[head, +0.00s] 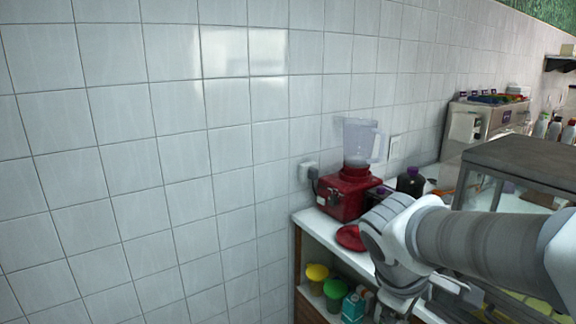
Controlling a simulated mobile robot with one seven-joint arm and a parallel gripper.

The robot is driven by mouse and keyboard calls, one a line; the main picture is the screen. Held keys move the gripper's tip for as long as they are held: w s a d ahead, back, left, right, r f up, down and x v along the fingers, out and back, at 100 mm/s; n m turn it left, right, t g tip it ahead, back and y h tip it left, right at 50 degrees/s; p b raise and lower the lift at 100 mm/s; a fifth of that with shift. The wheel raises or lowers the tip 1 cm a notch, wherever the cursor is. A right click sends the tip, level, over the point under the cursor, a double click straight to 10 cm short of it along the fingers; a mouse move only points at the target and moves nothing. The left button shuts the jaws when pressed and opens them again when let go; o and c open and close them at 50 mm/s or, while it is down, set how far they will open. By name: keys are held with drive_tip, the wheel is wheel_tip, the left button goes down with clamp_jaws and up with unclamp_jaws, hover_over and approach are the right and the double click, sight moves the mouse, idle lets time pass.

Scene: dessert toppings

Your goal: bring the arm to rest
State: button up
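My arm comes in from the right edge of the head view and reaches left across the front of the counter (312,219). Its wrist end bends down near the bottom of the picture. The fingertips of my gripper are not clearly visible, so whether it is open or shut does not show. Nothing held can be made out.
A red blender (347,196) with a clear jug (359,143) stands on the counter by the tiled wall. A red lid (350,238) and a dark bottle (411,182) are near my arm. Yellow (317,272) and green (333,289) tubs sit on the shelf below.

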drive_tip(key=s+a+r+m+t+y+p, duration=0.2)
drive_tip(key=s+a+r+m+y+p, duration=0.1)
drive_tip(key=s+a+r+m, duration=0.3)
wheel_tip(320, 180, up, 2)
drive_tip(key=s+m+y, duration=0.1)
drive_tip(key=s+m, duration=0.1)
drive_tip(key=shift+s+t+p, duration=0.3)
drive_tip(key=shift+s+p, duration=0.05)
drive_tip(key=shift+p, duration=0.05)
